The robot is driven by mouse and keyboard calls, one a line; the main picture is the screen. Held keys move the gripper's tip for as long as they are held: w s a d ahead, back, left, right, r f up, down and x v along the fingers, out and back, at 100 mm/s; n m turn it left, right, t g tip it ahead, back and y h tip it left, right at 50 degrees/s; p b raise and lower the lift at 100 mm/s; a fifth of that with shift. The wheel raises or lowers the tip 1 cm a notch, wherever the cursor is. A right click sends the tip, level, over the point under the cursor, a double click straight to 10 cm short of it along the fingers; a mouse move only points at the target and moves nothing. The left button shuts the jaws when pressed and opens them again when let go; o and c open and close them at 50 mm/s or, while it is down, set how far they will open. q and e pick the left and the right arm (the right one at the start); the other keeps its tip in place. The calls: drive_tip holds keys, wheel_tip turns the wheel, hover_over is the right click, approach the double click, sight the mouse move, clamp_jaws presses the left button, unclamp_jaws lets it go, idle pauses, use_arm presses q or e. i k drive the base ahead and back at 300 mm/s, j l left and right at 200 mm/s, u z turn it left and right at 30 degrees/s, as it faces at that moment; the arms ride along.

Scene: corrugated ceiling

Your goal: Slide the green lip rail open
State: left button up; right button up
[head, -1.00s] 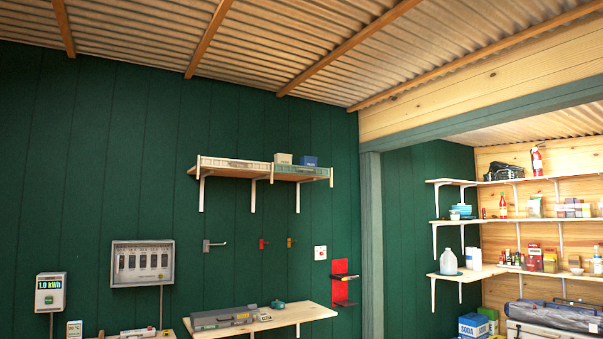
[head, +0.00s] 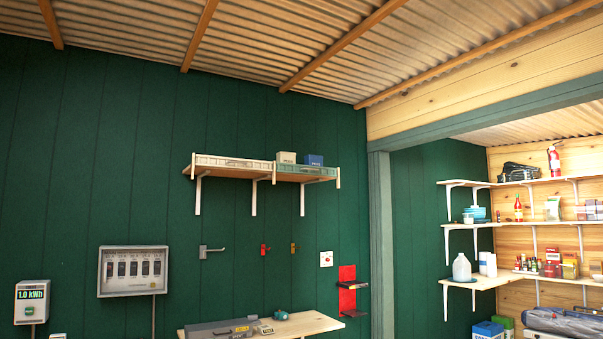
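The wall shelf (head: 222,172) hangs high on the dark green wall on white brackets. A pale green lip rail (head: 306,170) runs along the front of its right part. A whitish lip rail (head: 233,163) runs along its left part. A cream box (head: 286,158) and a blue box (head: 313,160) stand behind the green rail, with their lower parts hidden. At this size I cannot tell how far the green rail is slid. Neither of my grippers is in view.
A breaker box (head: 133,271) is at left. A post (head: 381,245) stands before stocked corner shelves (head: 475,281).

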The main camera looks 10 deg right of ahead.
sight(280, 167)
drive_tip(key=i+l+u, duration=0.15)
drive_tip(key=i, duration=0.5)
drive_tip(key=i+l+u, duration=0.1)
drive_tip(key=i+l, duration=0.25)
drive_tip(key=i, duration=0.3)
drive_tip(key=i+l+u, duration=0.15)
drive_tip(key=i+l, duration=0.2)
drive_tip(key=i, duration=0.3)
drive_tip(key=i+l+u, duration=0.1)
drive_tip(key=i+l, duration=0.35)
drive_tip(key=i, duration=0.2)
drive_tip(key=i+l+u, duration=0.15)
drive_tip(key=i+l, duration=0.3)
drive_tip(key=i, duration=0.15)
